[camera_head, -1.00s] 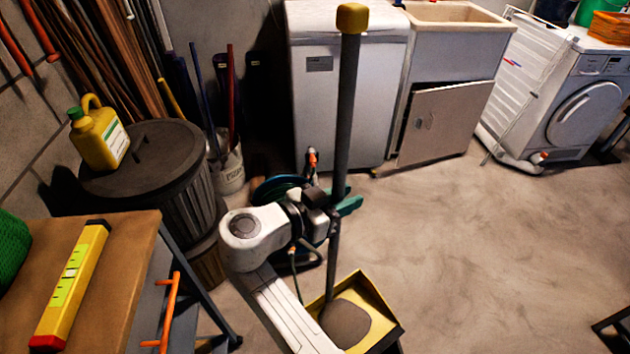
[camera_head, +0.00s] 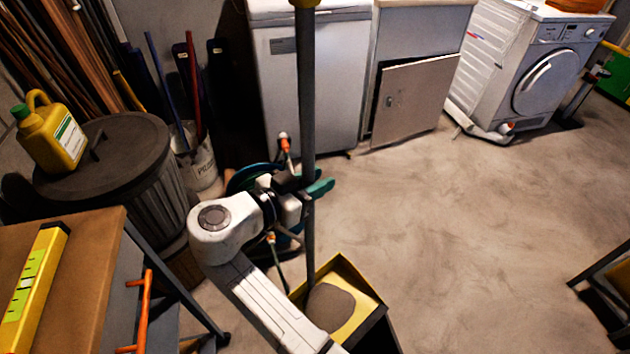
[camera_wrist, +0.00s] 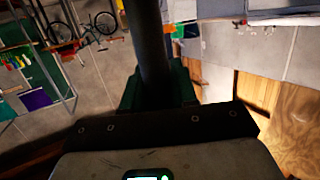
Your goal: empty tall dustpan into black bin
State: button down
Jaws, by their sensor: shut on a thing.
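The tall dustpan has a long grey handle (camera_head: 306,95) and a yellow-edged pan (camera_head: 365,292) at its foot. A grey heap (camera_head: 330,307) lies in the pan. My gripper (camera_head: 308,190) is shut on the handle, which stands nearly upright. In the wrist view the dark handle (camera_wrist: 148,45) rises from between the gripper's green fingers (camera_wrist: 160,88). A dark, ribbed round bin (camera_head: 150,200) with its lid on stands at the left; I cannot tell whether it is the black bin. A yellow jug (camera_head: 50,135) sits on that lid.
A workbench (camera_head: 75,265) with a yellow level (camera_head: 30,285) is at the near left. A white bucket (camera_head: 203,168) of long tools, a white appliance (camera_head: 312,80), a cabinet (camera_head: 415,95) and a washer (camera_head: 535,85) stand behind. The floor (camera_head: 470,220) to the right is clear. Furniture (camera_head: 605,285) stands at the right edge.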

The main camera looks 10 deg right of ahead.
jog(key=s+d+m+b, duration=0.3)
jog(key=s+d+b, duration=0.2)
jog(key=s, duration=0.9)
jog(key=s+d+m+t+b, duration=0.1)
jog(key=s+d+m+b, duration=0.2)
jog(key=s+d, duration=0.7)
jog(key=s+b, duration=0.2)
jog(key=s, duration=0.2)
jog(key=shift+s+d+t+y, duration=0.3)
dwell(1.3)
dwell(1.5)
